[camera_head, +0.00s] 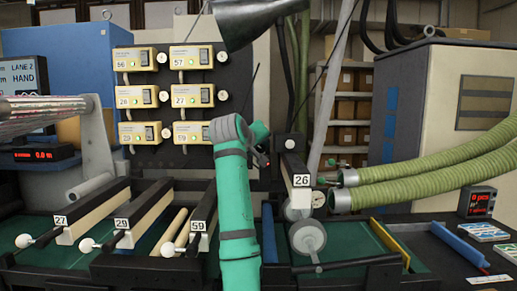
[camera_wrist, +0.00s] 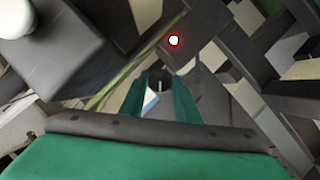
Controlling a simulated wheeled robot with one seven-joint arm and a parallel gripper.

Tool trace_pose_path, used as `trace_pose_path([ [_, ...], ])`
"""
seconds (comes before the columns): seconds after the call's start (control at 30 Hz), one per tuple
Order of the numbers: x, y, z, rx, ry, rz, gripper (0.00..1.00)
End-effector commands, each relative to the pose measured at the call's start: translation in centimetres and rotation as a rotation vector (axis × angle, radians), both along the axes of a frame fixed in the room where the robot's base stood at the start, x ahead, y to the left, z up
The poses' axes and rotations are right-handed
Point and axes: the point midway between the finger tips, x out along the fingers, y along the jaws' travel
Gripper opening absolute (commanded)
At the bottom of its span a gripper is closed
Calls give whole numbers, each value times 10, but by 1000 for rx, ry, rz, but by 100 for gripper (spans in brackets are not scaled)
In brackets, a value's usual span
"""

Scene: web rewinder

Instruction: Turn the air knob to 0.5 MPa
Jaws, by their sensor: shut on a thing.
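My gripper (camera_head: 262,158) is at the end of the green arm, beside the upright dark unit labelled 26 (camera_head: 301,180). In the wrist view, its two green fingers (camera_wrist: 161,98) are shut around a small dark round piece (camera_wrist: 160,79), which looks like the air knob. The fingers and arm hide most of the knob in the head view. A small round dial (camera_head: 318,199) sits on the right of unit 26; its reading is too small to tell.
Two green hoses (camera_head: 430,168) run in from the right. Several yellow control boxes (camera_head: 135,59) hang behind on a dark panel. Arms labelled 27, 29 and 59 (camera_head: 198,226) stand at left. In the wrist view, a red-lit dot (camera_wrist: 174,41) and dark beams lie close around the fingers.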

Motion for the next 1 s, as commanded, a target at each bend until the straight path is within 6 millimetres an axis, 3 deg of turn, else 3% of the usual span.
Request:
trace_pose_path([
  [0.2,0,2,3,-2,-7,5,7],
  [0.23,0,2,3,-2,-8,4,36],
  [0.3,0,0,2,-2,-7,2,48],
  [0.67,-3,-3,2,-2,-4,-2,48],
  [1.0,-52,11,19,-1,-8,-3,48],
])
